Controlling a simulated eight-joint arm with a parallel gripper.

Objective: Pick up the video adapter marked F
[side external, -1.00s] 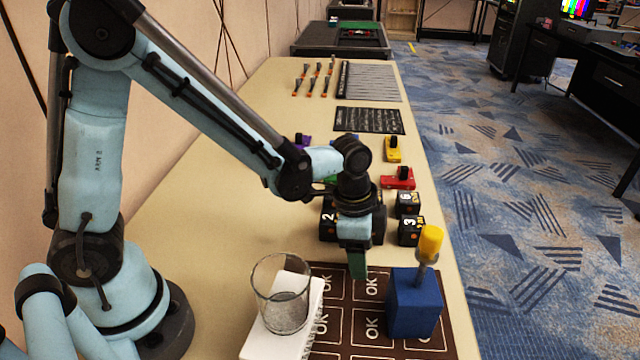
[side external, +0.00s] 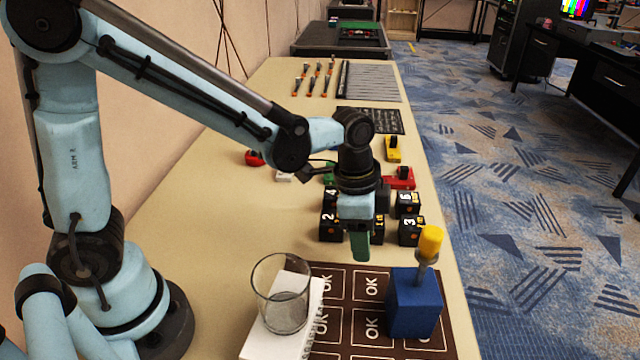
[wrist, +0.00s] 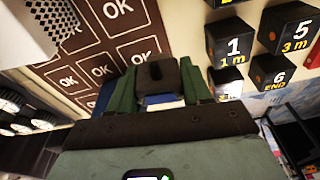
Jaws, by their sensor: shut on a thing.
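My gripper (side external: 361,245) points down over the near middle of the table, above the far edge of the brown OK mat. In the wrist view its green fingers (wrist: 158,88) are shut on a small black piece, the held part (wrist: 155,74), with a notch in its top. A bit of blue and white shows just below that part, and I cannot tell whether it belongs to it. No letter F is readable. Other small coloured pieces with black tops lie farther back: a yellow one (side external: 392,149), a red one (side external: 402,178) and a red one at left (side external: 254,158).
Black numbered cubes (side external: 411,231) stand just beyond the mat (side external: 333,283). A glass (side external: 281,293) on a white block (side external: 262,340) stands at left. A blue block (side external: 414,303) with a yellow-topped post (side external: 430,243) stands at right. The table's left middle is clear.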

